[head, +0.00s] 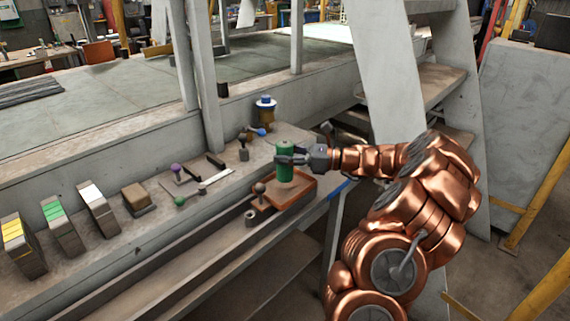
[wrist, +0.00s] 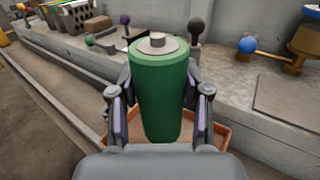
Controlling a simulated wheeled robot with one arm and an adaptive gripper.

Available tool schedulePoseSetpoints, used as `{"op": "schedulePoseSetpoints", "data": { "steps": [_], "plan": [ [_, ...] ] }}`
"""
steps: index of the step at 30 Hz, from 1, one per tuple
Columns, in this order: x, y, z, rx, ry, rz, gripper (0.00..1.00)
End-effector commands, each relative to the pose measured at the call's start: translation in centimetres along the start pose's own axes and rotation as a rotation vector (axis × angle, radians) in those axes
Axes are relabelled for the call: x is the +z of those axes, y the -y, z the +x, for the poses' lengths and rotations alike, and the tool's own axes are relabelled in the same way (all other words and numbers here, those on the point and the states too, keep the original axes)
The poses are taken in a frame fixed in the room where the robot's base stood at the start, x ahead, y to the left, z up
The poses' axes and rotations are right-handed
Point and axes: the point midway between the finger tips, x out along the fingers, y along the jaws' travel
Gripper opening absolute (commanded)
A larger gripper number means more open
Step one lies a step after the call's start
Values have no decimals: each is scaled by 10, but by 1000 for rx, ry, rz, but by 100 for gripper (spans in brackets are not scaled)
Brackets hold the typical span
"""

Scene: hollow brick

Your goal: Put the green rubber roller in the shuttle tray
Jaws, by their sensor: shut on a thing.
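The green rubber roller (head: 285,163) is upright in my gripper (head: 289,159), above the shuttle tray. In the wrist view the roller (wrist: 160,88) stands between both fingers (wrist: 158,108), with a pale hub on its top end. The gripper is shut on it. The shuttle tray (head: 303,195) is a shallow orange-brown tray on the ledge. In the wrist view part of its rim (wrist: 222,130) shows behind the roller. I cannot tell whether the roller's lower end touches the tray floor.
A dark ball-topped knob (head: 259,188) stands at the tray's left edge. Levers with purple (head: 176,169), green (head: 180,201) and blue (head: 261,132) knobs stand farther left and behind. A blue-capped brass fitting (head: 265,108) is at the back. Several blocks line the ledge at left.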

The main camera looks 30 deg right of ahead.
Motion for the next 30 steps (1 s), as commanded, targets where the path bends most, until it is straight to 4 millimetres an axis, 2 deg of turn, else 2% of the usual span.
{"op": "schedulePoseSetpoints", "data": {
  "steps": [4, 9, 12, 24, 25, 30],
  "plan": [
    [-1, 6, 0, 2, 0, 0, 0],
    [-26, 5, -1, 0, 0, 5, 0],
    [-34, 5, -1, 0, 0, 2, 0],
    [-38, 5, 0, 0, 1, -1, 0],
    [-39, 5, 0, 1, 0, -1, 49],
    [-39, 5, 0, 0, -1, -1, 67]
  ]
}}
